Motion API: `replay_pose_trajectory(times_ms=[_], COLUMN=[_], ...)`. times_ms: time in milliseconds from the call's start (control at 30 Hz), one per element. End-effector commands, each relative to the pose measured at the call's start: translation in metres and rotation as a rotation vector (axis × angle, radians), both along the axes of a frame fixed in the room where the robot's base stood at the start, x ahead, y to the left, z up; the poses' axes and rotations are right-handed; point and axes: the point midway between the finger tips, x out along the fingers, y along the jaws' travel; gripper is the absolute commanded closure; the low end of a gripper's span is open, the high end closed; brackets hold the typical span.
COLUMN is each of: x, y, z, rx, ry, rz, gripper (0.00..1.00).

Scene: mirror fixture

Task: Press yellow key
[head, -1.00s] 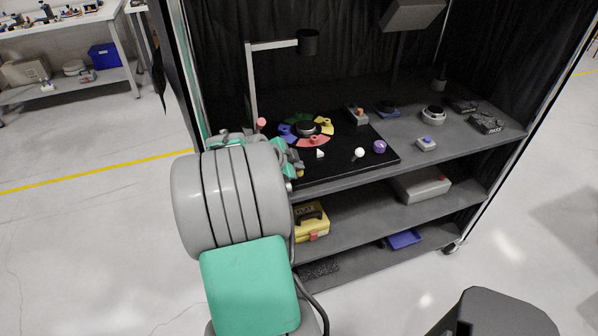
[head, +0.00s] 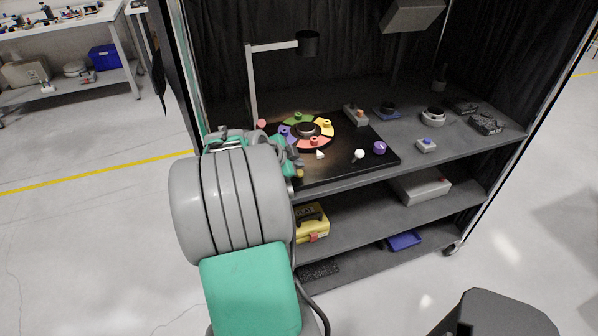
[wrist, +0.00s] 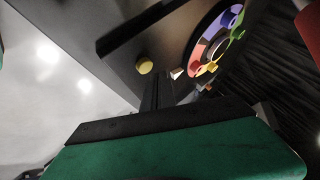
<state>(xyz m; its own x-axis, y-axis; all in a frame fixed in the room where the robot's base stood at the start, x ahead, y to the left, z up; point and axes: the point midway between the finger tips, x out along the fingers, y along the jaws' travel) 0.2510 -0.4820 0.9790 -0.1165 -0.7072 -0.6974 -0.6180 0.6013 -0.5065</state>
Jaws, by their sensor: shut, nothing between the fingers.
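A round color wheel (head: 306,130) with a dark hub sits on the black panel. Its yellow key (head: 326,124) is on the right side, beside the green, red and blue-purple keys. The wheel (wrist: 196,58) also shows at the upper right in the wrist view. A separate round yellow button (wrist: 144,65) is on the panel's front edge, left of the wheel in the wrist view. My gripper (wrist: 155,88) is shut and empty, pointing toward the panel between that button and the wheel. In the head view, my arm hides the panel's left end and my fingertips cannot be made out.
A white pointer (head: 320,154), a white ball knob (head: 359,153) and a purple knob (head: 380,147) are on the panel right of my arm. A lamp post (head: 252,85) rises behind. Small boxes stand on the right of the shelf (head: 440,160).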

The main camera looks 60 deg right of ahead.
Motion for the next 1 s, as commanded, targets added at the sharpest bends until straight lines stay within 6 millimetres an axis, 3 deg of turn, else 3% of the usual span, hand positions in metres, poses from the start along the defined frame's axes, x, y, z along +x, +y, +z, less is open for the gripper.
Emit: replay_pose_trajectory(times_ms=[167, 700, 1000], x=[0.0, 0.0, 0.0], y=[0.0, 0.0, 0.0], z=[0.002, 0.06, 0.06], rx=[-0.001, -0.002, -0.002], ry=[-0.001, -0.001, 0.0], rz=[0.0, 0.0, -0.001], gripper=[1.0, 1.0, 1.0])
